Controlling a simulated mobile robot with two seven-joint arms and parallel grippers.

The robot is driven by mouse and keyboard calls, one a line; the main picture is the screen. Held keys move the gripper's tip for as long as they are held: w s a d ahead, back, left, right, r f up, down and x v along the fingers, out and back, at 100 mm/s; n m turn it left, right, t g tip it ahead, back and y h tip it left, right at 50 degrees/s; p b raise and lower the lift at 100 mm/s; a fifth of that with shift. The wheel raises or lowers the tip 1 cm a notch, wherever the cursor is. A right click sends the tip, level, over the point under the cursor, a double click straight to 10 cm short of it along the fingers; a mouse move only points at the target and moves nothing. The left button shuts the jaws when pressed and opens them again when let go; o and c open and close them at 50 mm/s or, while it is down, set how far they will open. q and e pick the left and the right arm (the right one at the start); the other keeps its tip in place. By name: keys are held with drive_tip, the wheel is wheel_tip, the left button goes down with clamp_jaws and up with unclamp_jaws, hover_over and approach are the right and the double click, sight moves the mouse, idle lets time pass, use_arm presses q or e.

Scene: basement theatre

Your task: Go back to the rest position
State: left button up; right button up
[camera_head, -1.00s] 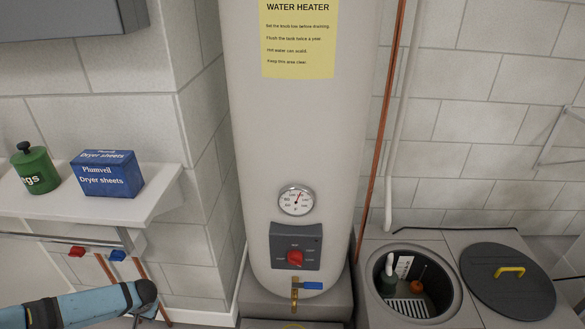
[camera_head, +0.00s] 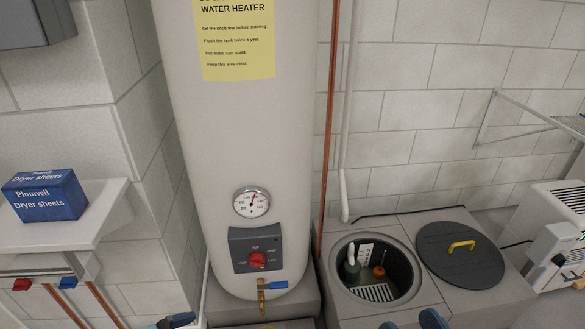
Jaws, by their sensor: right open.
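My right gripper (camera_head: 410,322) shows at the bottom edge, right of centre. Only its two dark blue fingertips are in view, spread apart with nothing visible between them. It is in front of the grey sump cabinet. A small blue and dark part of my left arm shows at the bottom edge, left of centre, in front of the heater's base. No left fingers can be made out.
The water heater (camera_head: 235,130) stands in the middle, with a red knob and a brass valve. An open round pit (camera_head: 338,287) and its dark lid (camera_head: 460,255) are at right. A shelf (camera_head: 75,235) holds a dryer-sheets box (camera_head: 45,195). A white slatted unit (camera_head: 550,235) stands far right.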

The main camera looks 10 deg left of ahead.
use_arm(q)
drive_tip(key=w+d+r+n+t+h, duration=0.1)
drive_tip(key=w+d+r+n+t, duration=0.1)
drive_tip(key=d+r+n+t, duration=0.9)
drive_tip(key=s+a+r+m+g+y+p, duration=0.1)
drive_tip(key=r+g+p, duration=0.4)
drive_tip(key=p, duration=1.4)
drive_tip(key=s+a+r+m+g+y+p, duration=0.1)
drive_tip(key=s+a+r+g+y+p, duration=0.2)
drive_tip(key=p, duration=1.7)
wheel_tip(320, 180, up, 3)
drive_tip(key=a+g+y, duration=0.1)
drive_tip(key=a+y, duration=0.1)
drive_tip(key=shift+s+a+m+g, duration=0.25)
drive_tip(key=shift+a+m+g, duration=0.1)
drive_tip(key=shift+m+g, duration=0.05)
use_arm(e)
drive_tip(key=s+d+r+g+h, duration=0.4)
drive_tip(key=d+r+g+h, duration=0.2)
drive_tip(key=d+r, duration=0.1)
drive_tip(key=shift+d+r, duration=0.35)
drive_tip(key=shift+d, duration=0.2)
